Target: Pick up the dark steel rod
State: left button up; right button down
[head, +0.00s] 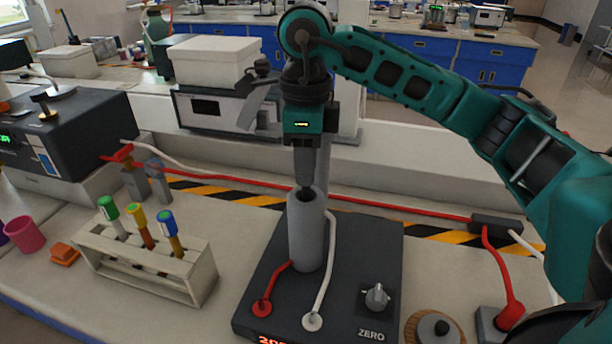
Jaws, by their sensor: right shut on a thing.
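My right gripper (305,182) points straight down over the mouth of an upright grey cylinder (307,240). It is shut on the dark steel rod (305,190). Only a short dark piece of the rod shows, between the fingertips and the cylinder's opening. Its lower part is hidden by the cylinder wall, so I cannot tell how deep it reaches. My left gripper is not in view.
The cylinder stands on a dark base (262,307) with a knob (376,297) and red and white leads. A white rack (185,275) with 3 capped tubes stands at the left. A red cable (400,206) crosses behind. A white-topped instrument (215,105) stands further back.

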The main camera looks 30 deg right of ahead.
notch_tip(320, 180, up, 9)
jog(key=shift+f+p, duration=0.15)
jog(key=shift+p, duration=0.8)
notch_tip(320, 180, up, 8)
jog(key=c, duration=1.5)
grip_release()
jog(key=shift+f, duration=0.1)
grip_shut()
